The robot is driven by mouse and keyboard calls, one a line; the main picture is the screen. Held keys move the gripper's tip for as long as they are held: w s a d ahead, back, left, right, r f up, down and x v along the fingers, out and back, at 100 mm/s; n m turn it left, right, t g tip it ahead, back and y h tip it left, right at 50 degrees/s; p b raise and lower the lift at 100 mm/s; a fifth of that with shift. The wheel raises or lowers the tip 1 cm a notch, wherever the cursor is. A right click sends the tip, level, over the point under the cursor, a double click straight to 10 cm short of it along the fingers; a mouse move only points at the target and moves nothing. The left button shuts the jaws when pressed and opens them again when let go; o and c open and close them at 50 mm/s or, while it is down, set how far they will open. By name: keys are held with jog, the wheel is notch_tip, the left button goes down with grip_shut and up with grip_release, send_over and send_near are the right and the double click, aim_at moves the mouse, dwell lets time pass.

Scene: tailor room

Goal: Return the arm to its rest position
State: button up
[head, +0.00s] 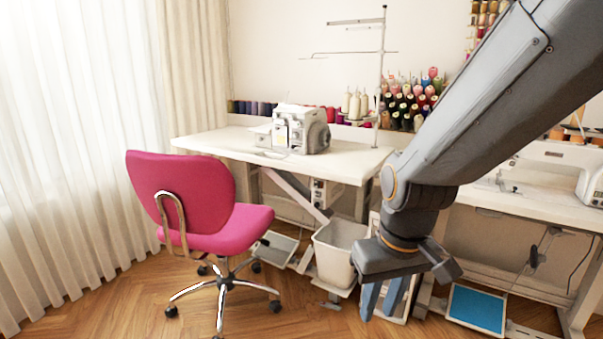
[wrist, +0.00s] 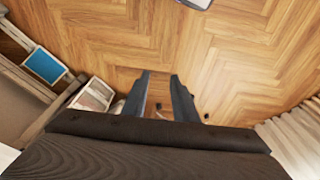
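My gripper (head: 378,310) hangs at the end of my arm in the head view, its two blue-grey fingers pointing down. My arm reaches in from the upper right and bends down at the wrist. In the wrist view my gripper (wrist: 160,82) has its two fingers apart with bare floor showing between them. It is open and holds nothing. In the head view it is in front of the sewing tables, to the right of the white bin (head: 338,250).
A pink swivel chair (head: 190,200) stands left. A white sewing table (head: 345,165) carries a machine (head: 300,130); another table (head: 530,200) is at right. A blue-topped pedal (head: 476,308) lies below it. The wooden floor (wrist: 240,60) is largely clear below my gripper.

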jog(key=s+r+m+g, duration=0.1)
jog(key=s+r+g, duration=0.1)
jog(key=s, duration=0.5)
jog(key=d+r+m+p, duration=0.1)
jog(key=d+r+p, duration=0.4)
jog(key=p, duration=0.8)
jog(key=shift+d+r+m+h, duration=0.3)
jog(key=shift+r, duration=0.25)
